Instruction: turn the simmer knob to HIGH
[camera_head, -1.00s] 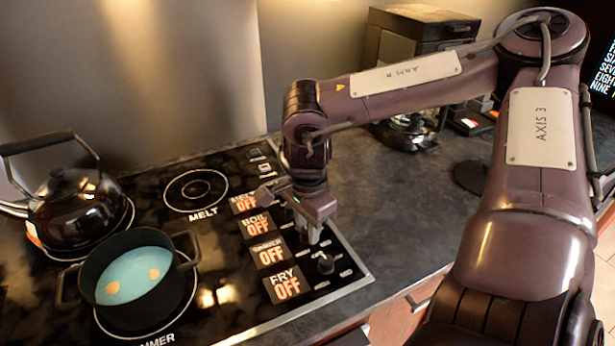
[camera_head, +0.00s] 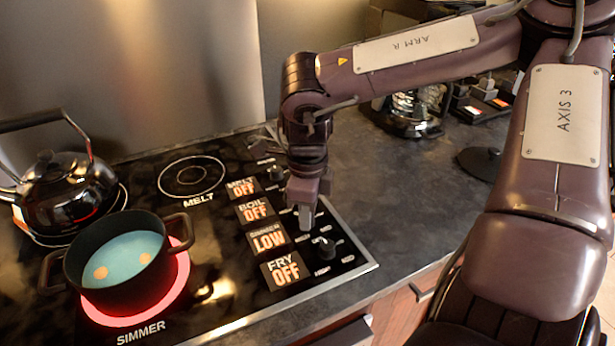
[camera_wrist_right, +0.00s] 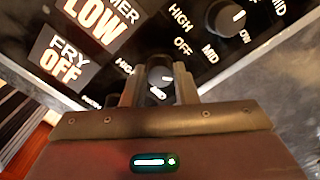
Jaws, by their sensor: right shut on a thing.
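The simmer knob (camera_wrist_right: 160,76) is dark and round and sits between the fingers of my right gripper (camera_wrist_right: 158,88) in the right wrist view. In the head view, my right gripper (camera_head: 305,217) points down over the stove's control strip, shut on the knob and largely hiding it. The simmer display (camera_head: 268,239) reads LOW, also in the right wrist view (camera_wrist_right: 90,22). The simmer burner (camera_head: 178,288) glows red under a dark pot (camera_head: 100,285). My left gripper is not in view.
The free fry knob (camera_head: 325,248) stands close in front of my gripper. The fry display (camera_head: 285,270), boil display (camera_head: 254,211) and melt display (camera_head: 241,188) read OFF. A kettle (camera_head: 62,190) stands at the left.

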